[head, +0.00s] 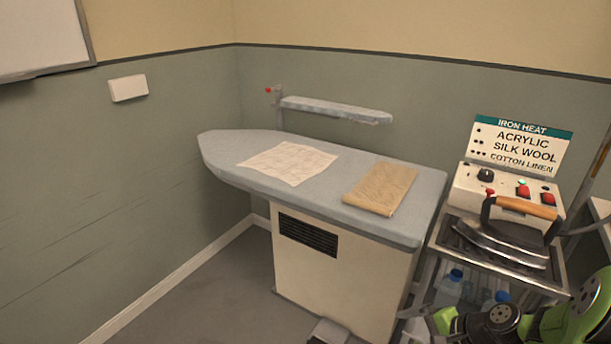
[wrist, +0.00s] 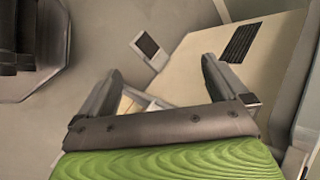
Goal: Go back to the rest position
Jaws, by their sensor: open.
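My gripper (wrist: 160,68) shows in the wrist view with its two dark fingers spread apart and nothing between them. It hangs over the floor beside the cream base cabinet of the ironing table. Green and black links of my arm show at the lower right of the head view, low in front of the iron cart. The iron (head: 508,240) with a wooden handle rests on the cart's top, apart from my arm. A pale cloth (head: 288,162) and a tan folded cloth (head: 381,187) lie on the ironing table (head: 335,180).
A narrow sleeve board (head: 335,108) stands behind the table. The cart (head: 552,275) holds a control box (head: 468,190) and a heat sign (head: 521,145), with blue-capped bottles below. A foot pedal (head: 328,332) is on the floor. Floor left of the table (head: 215,290) is clear.

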